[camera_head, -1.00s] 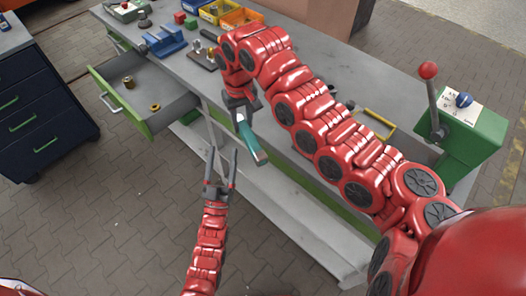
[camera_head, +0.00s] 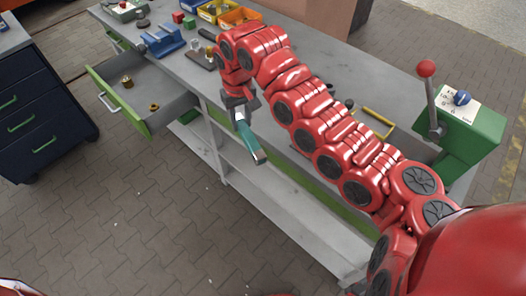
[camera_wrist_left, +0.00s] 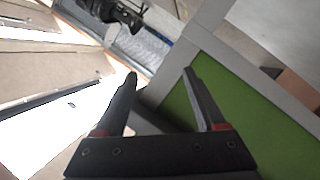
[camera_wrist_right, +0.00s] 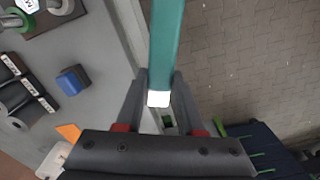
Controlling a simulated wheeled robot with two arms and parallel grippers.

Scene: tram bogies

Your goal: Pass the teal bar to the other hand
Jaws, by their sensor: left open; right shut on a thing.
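The teal bar (camera_head: 249,142) is held in my right gripper (camera_head: 240,108) and hangs down in front of the workbench edge in the head view. In the right wrist view the bar (camera_wrist_right: 167,45) runs up from between the fingers (camera_wrist_right: 160,88), with a pale end at the jaws. My left gripper is out of the head view. In the left wrist view its fingers (camera_wrist_left: 160,76) are apart, with nothing between them.
The grey workbench (camera_head: 187,68) has an open drawer (camera_head: 147,127) at left. A blue vise (camera_head: 163,41), bins (camera_head: 240,17) and a green lever box (camera_head: 470,130) are on or by it. A dark cabinet (camera_head: 40,120) stands at far left. The floor (camera_head: 130,220) in front is clear.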

